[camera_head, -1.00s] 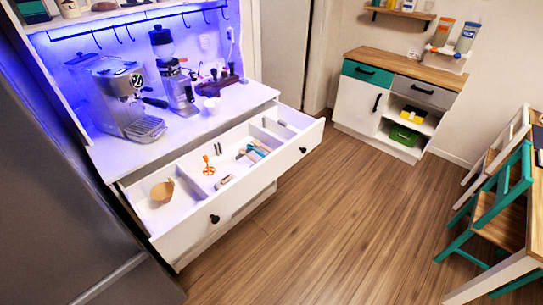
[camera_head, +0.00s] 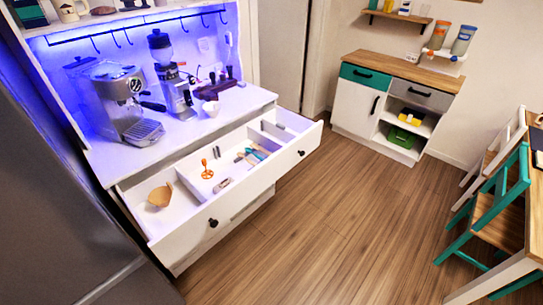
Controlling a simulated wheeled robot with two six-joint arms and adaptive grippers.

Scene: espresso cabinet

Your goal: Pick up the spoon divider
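The open white drawer (camera_head: 183,248) of the espresso cabinet holds several small utensils between thin white walls. Toward its middle right is a cluster of slim blue, brown and dark utensils (camera_head: 257,152), apparently spoons. The thin white walls around this cluster may be the spoon divider, but I cannot clearly tell it from the drawer's fixed partitions. An orange tool (camera_head: 207,170) stands left of the cluster, and a small grey-white object (camera_head: 222,185) lies in front of it. A tan cup-like piece (camera_head: 160,196) lies at the drawer's left end. Neither of my grippers is in view.
An espresso machine (camera_head: 125,100), a grinder (camera_head: 170,80) and a white cup (camera_head: 211,107) stand on the counter above the drawer. A low cabinet (camera_head: 350,105) stands at the back. A teal chair (camera_head: 505,215) and table are at right. Wooden floor between is clear.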

